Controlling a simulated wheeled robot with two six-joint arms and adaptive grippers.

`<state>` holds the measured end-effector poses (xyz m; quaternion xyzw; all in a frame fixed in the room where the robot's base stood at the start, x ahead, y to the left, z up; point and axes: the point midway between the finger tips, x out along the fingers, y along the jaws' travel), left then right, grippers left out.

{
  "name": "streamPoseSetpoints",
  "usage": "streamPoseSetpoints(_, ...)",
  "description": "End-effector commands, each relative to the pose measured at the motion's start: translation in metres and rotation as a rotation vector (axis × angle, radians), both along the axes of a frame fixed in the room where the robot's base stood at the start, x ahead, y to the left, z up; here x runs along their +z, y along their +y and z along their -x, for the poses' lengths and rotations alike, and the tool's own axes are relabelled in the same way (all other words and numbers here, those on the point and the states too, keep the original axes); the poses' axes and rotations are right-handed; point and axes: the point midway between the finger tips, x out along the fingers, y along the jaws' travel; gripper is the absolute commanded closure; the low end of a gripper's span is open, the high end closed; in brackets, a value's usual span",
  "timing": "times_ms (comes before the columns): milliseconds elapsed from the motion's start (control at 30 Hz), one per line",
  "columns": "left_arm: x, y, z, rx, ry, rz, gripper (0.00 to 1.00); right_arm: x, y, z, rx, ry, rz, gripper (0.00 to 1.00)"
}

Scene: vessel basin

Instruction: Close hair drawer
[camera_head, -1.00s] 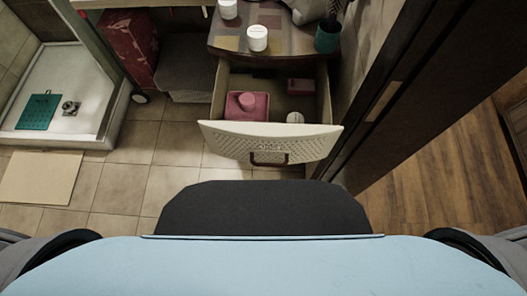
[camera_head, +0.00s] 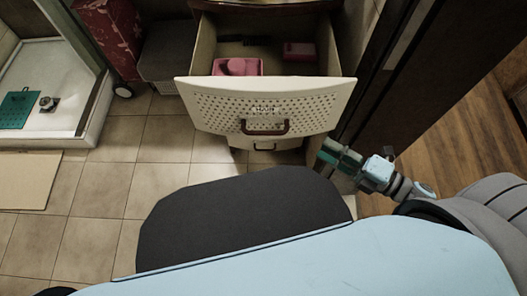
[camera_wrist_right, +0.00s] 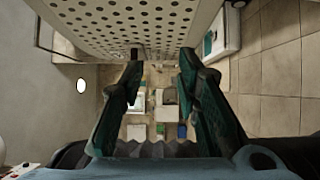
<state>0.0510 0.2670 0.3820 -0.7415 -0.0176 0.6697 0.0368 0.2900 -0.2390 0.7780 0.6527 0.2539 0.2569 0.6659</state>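The hair drawer (camera_head: 210,108) stands pulled out, with a white perforated front lettered "HAIR" and a brown handle (camera_head: 265,131). A pink container (camera_head: 238,67), a smaller pink item (camera_head: 299,51) and a dark item lie inside. My right gripper (camera_head: 338,157) is at the drawer's lower right, apart from the handle. In the right wrist view my right gripper (camera_wrist_right: 162,62) has its two fingers spread, with nothing seen held between them. The perforated front (camera_wrist_right: 120,22) fills the top of that view. My left gripper is out of view.
A second drawer handle (camera_head: 264,147) shows below. A dark door frame (camera_head: 395,95) stands close on the right, near my right arm. A grey basket (camera_head: 168,50) and red box (camera_head: 108,35) stand left. Tiled floor (camera_head: 120,170) is clear at the left.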

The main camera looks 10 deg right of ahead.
Motion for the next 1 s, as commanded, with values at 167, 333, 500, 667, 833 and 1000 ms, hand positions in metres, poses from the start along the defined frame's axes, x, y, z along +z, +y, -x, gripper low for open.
streamPoseSetpoints(167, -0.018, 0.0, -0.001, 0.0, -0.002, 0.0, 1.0, 0.027, 0.044, 0.021, 0.2, -0.179, 0.049, 0.7)
streamPoseSetpoints(333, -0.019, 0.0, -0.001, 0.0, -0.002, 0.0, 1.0, 0.034, 0.074, -0.004, 0.191, -0.182, 0.043, 0.7)
streamPoseSetpoints(500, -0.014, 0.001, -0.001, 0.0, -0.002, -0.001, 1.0, 0.04, 0.111, -0.032, 0.186, -0.177, 0.041, 0.7)
streamPoseSetpoints(667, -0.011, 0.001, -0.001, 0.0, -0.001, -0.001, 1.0, 0.041, 0.136, -0.051, 0.187, -0.173, 0.041, 0.7)
streamPoseSetpoints(833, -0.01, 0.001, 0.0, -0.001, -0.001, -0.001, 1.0, 0.041, 0.148, -0.06, 0.188, -0.17, 0.045, 0.7)
streamPoseSetpoints(1000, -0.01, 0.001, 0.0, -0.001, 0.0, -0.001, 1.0, 0.041, 0.15, -0.061, 0.189, -0.168, 0.045, 0.7)
